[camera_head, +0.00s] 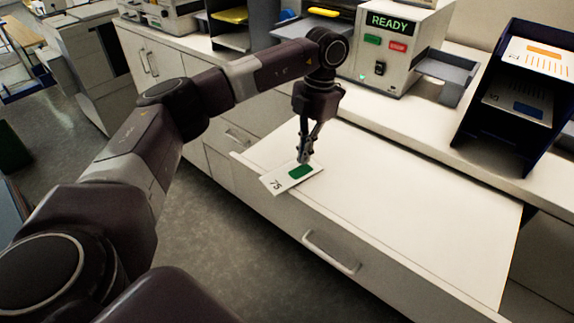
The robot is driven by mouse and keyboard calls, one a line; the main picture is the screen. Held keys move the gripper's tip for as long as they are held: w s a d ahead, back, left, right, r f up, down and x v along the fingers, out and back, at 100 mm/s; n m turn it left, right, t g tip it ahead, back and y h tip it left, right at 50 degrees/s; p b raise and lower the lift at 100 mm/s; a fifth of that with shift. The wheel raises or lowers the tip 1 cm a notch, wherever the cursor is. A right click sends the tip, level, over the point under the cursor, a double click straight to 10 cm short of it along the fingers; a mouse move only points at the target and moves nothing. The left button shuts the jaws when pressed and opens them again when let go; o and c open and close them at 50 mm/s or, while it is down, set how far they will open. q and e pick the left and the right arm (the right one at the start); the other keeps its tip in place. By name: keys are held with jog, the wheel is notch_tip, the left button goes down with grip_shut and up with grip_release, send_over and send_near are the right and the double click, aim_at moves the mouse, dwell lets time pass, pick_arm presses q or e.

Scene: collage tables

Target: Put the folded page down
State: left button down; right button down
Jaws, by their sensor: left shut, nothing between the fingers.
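The folded page (278,184) is a small white sheet with a green block and the number 75. It lies at the left front corner of a white pull-out surface (400,210) and seems to stick out a little over the front edge. My left gripper (304,160) points straight down at the page's back edge. Its fingers are shut with nothing between them. Whether the fingertips touch the page cannot be told. My right gripper is not in view.
A machine with a READY sign (392,50) and a grey side tray (447,75) stands on the counter behind. A dark blue rack (485,113) holding printed sheets stands at the right. A drawer handle (330,252) is on the front below. The white surface right of the page is clear.

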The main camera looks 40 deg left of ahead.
aim_at(285, 177)
pick_arm(q)
jog(key=s+p, duration=0.1)
jog(key=s, duration=0.1)
jog(key=s+a, duration=0.1)
jog(key=s, duration=0.2)
jog(key=shift+s+a+r+p, duration=0.1)
jog(key=shift+a+p, duration=0.1)
jog(key=shift+p, duration=0.2)
jog(key=shift+s+p, duration=0.3)
jog(key=shift+f, duration=0.3)
jog(key=shift+w+f, duration=0.1)
jog(key=shift+f, duration=0.55)
